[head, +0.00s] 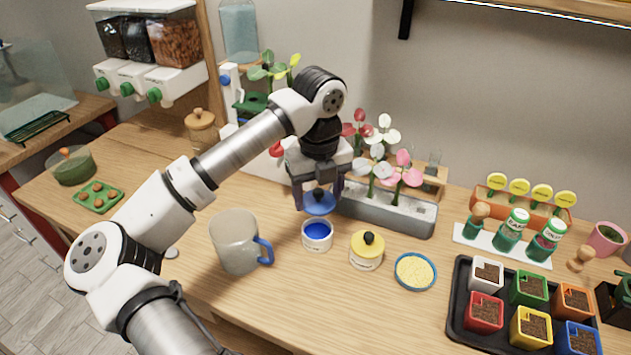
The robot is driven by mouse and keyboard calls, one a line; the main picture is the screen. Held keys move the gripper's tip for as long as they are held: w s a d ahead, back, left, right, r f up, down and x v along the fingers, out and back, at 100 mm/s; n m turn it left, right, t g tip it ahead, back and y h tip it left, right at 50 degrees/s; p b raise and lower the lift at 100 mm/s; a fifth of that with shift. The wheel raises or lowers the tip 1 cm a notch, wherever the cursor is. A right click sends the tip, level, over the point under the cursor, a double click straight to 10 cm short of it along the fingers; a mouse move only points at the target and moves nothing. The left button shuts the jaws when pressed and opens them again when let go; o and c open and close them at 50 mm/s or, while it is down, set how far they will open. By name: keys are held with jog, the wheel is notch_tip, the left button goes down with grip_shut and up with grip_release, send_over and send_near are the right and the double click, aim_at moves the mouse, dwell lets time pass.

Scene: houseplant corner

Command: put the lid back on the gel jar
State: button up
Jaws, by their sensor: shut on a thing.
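My gripper (319,196) is shut on a blue lid (322,208) with a dark round knob. It holds the lid a little above and behind an open jar (317,239). The jar is small and white with a label, and blue gel shows inside it. The lid looks level and apart from the jar's rim, though the exact gap is hard to judge. A second jar (366,254) with a yellow lid and dark knob stands to the right, closed. The fingertips are partly hidden by the gripper body and the lid.
A grey mug (236,243) with a blue handle stands left of the open jar. A blue-rimmed dish (415,271) of yellow grains is at the right. A grey planter (393,216) with flowers stands close behind. A black tray (462,300) holds several coloured pots.

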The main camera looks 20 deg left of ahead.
jog(key=shift+s+f+b, duration=0.15)
jog(key=shift+f+b, duration=0.15)
jog(key=shift+f, duration=0.4)
notch_tip(320, 180, down, 4)
jog(key=shift+r+b, duration=0.25)
jog(key=shift+b, duration=0.65)
jog(key=shift+f+b, duration=0.7)
jog(key=shift+b, duration=0.05)
jog(key=shift+b, duration=0.7)
jog(key=shift+f+b, duration=0.15)
jog(key=shift+b, duration=0.6)
dwell(0.7)
dwell(0.4)
jog(key=o, duration=1.3)
